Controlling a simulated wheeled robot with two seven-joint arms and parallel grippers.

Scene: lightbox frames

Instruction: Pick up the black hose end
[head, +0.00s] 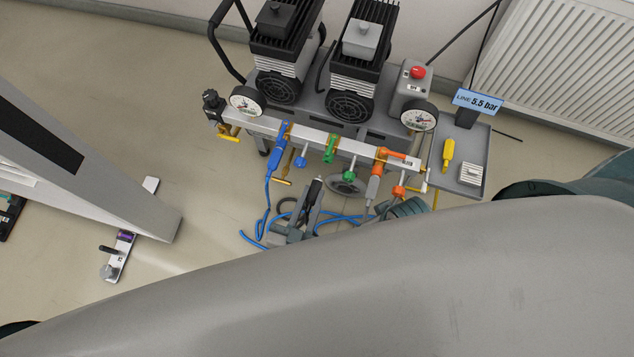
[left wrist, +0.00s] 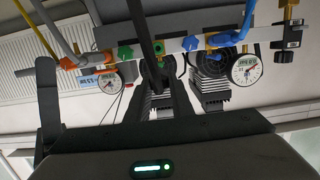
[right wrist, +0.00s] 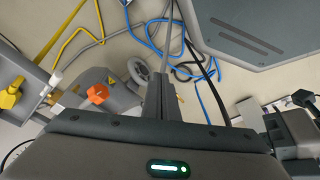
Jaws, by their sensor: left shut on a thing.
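My left gripper (head: 304,205) is in front of the manifold rail in the head view, below the green coupler. It is shut on the black hose end (head: 314,188), which points up towards the rail. In the left wrist view the black hose (left wrist: 141,28) runs up from between the fingers of my left gripper (left wrist: 160,95). My right gripper (right wrist: 160,88) shows in the right wrist view with its fingers close together and nothing visible between them. It is hidden in the head view.
The manifold rail (head: 345,147) carries a blue coupler (head: 278,150), a green coupler (head: 329,148) and an orange coupler (head: 376,177). A blue hose (head: 266,205) hangs to the floor. The compressor's red button (head: 417,72) and a side tray (head: 466,187) are at the right.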

